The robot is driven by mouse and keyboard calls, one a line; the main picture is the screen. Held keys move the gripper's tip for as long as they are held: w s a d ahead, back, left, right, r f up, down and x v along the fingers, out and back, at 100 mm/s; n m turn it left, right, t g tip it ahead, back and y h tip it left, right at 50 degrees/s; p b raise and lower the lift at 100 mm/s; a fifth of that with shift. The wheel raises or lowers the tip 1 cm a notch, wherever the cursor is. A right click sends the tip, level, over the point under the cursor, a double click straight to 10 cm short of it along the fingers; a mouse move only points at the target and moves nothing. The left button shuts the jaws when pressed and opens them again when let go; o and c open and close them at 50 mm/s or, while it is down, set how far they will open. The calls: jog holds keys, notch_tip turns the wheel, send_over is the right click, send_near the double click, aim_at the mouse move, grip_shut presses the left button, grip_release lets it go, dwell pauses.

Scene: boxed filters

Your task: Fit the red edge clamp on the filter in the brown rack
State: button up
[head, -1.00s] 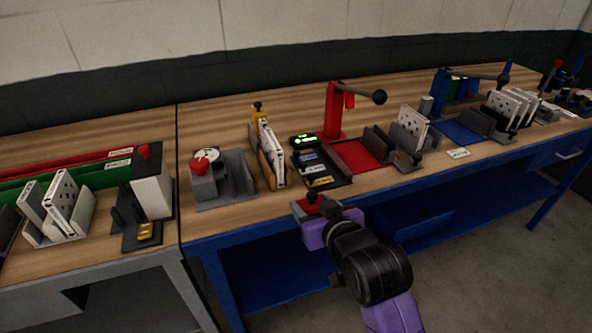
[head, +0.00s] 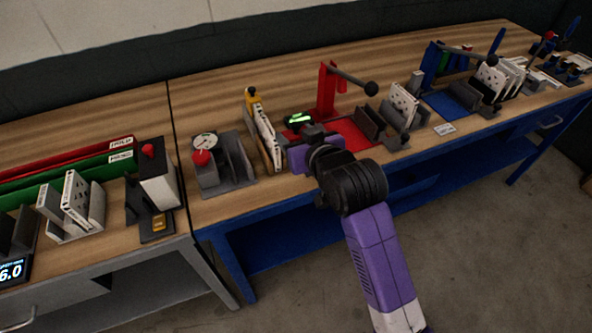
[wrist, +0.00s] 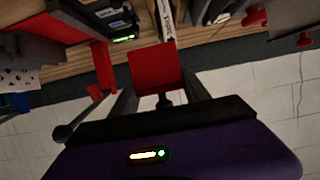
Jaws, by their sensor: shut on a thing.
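My gripper (wrist: 160,92) is shut on the red edge clamp (wrist: 155,68), which shows as a red block between the two fingers in the wrist view. In the head view my gripper (head: 312,138) is over the table, just right of the brown rack (head: 275,152). A white filter (head: 264,130) stands upright in the rack, with a yellow clamp (head: 252,97) at its far end. The rack and filter edge also show at the top of the wrist view (wrist: 166,18), beyond the red clamp and apart from it. My wrist hides most of the clamp in the head view.
A grey fixture with a dial and red knob (head: 205,150) stands left of the rack. A red press (head: 328,92) with a long lever (head: 355,78) stands right, behind my gripper. Grey holders (head: 368,122) stand further right. The table's front strip is mostly clear.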

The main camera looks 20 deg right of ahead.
notch_tip(320, 180, down, 13)
jog(key=shift+r+p, duration=0.1)
jog(key=shift+p, duration=0.35)
jog(key=o, duration=1.4)
jog(key=shift+s, duration=0.1)
jog(key=b+v, duration=0.1)
jog(key=v, duration=1)
jog(key=shift+s+r, duration=0.15)
jog(key=shift+s, duration=0.25)
